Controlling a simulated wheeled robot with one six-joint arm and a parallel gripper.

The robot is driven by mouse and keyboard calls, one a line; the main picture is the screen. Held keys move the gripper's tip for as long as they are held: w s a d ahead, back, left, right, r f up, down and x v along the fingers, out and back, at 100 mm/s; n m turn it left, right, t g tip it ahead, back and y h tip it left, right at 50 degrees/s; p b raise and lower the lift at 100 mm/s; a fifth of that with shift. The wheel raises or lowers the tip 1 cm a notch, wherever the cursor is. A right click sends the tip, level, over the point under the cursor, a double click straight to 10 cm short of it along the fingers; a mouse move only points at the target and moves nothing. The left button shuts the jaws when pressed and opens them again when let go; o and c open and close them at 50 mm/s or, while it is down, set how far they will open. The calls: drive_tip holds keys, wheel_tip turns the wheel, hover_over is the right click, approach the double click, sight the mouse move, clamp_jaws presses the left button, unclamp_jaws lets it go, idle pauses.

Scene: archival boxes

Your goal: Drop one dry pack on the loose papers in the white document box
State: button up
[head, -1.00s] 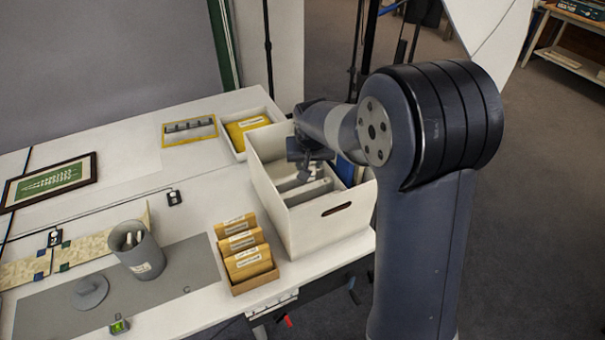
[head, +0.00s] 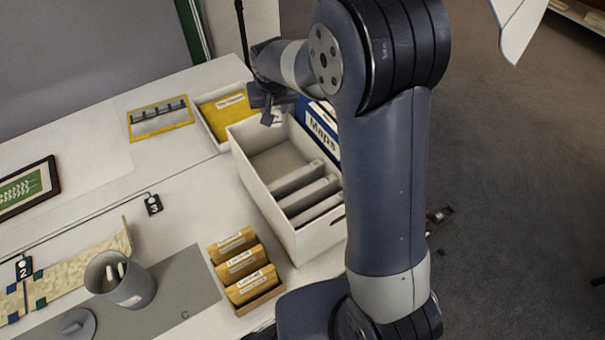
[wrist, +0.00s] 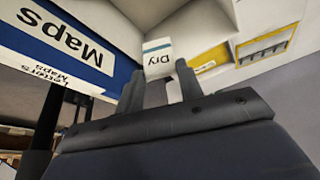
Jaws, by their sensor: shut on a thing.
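My gripper (head: 268,105) is at the far end of the white document box (head: 318,238), above its far rim. In the wrist view my gripper (wrist: 158,75) is shut on a small white dry pack (wrist: 157,57) with a blue stripe and the word "Dry". In the head view the pack is mostly hidden or too small to make out clearly. The box is open. Several grey folders (head: 303,180) stand in its nearer part, and a flat grey surface shows in its far part. I cannot make out separate loose papers there.
A blue Maps box (head: 322,125) stands right behind the white box. A white tray with a yellow folder (head: 228,112) is at its far left. Brown envelopes (head: 240,265) in a small carton stand at its left. A grey cup (head: 122,282) holds white packs.

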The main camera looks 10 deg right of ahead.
sight(275, 122)
drive_tip(key=shift+f+b, duration=0.95)
drive_tip(key=shift+f, duration=1.05)
drive_tip(key=o, duration=1)
drive_tip(key=shift+o, duration=0.2)
drive_tip(key=shift+r, duration=0.1)
drive_tip(key=b+v, duration=0.2)
drive_tip(key=v, duration=0.8)
drive_tip(key=shift+r, duration=0.35)
drive_tip(key=shift+f, duration=0.1)
drive_tip(key=p+x, duration=0.2)
drive_tip(key=x, duration=0.8)
drive_tip(key=shift+s+f, duration=0.1)
drive_tip(key=shift+r+p, duration=1)
drive_tip(key=shift+r, duration=0.8)
